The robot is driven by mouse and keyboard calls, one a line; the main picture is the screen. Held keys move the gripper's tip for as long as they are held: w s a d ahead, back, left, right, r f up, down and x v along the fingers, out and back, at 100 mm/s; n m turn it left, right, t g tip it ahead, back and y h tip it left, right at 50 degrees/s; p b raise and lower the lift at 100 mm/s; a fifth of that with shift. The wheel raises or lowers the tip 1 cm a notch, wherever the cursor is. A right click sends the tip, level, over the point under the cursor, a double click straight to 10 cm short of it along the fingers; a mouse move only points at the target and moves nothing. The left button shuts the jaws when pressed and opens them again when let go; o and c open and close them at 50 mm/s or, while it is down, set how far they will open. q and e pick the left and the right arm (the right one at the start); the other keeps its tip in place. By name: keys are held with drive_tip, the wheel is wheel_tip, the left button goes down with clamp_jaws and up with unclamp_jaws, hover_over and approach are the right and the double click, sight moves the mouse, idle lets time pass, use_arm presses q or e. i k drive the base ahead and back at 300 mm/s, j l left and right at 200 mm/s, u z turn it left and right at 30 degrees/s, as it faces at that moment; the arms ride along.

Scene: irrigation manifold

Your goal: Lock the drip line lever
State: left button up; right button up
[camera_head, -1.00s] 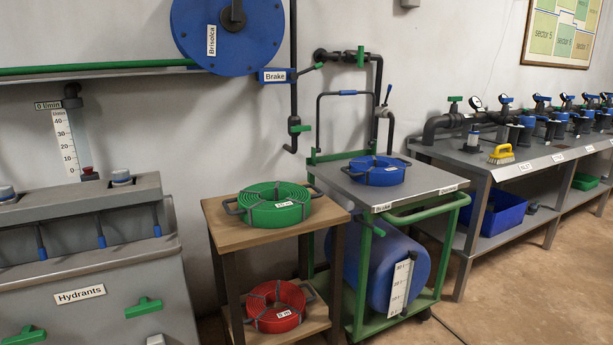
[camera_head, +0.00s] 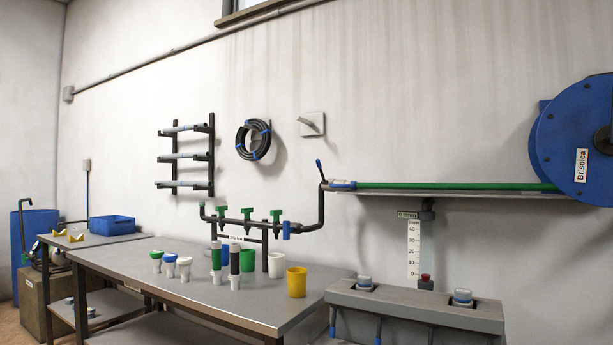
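Neither of my grippers shows in the head view. A small manifold (camera_head: 240,222) with several green-handled valves (camera_head: 248,213) stands at the back of the grey workbench; the small label (camera_head: 232,239) under it is too small to read surely. Its black pipe rises at the right to a coupling (camera_head: 342,184) with blue parts, at the left end of a green hose (camera_head: 450,187). A thin dark lever (camera_head: 320,171) with a blue tip stands up, tilted slightly left, beside this coupling. I cannot tell which of these handles is the drip line lever, or whether any is locked.
The workbench (camera_head: 190,265) holds several filters and cups, with a yellow cup (camera_head: 297,282) near its right end. A grey hydrant box (camera_head: 415,308) stands at the lower right. A blue hose reel (camera_head: 575,140) hangs at the right. A blue bin (camera_head: 112,225) sits far left.

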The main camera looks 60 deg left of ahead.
sight(318, 163)
drive_tip(key=u, duration=1.75)
drive_tip(key=j+z, duration=0.1)
drive_tip(key=j, duration=0.25)
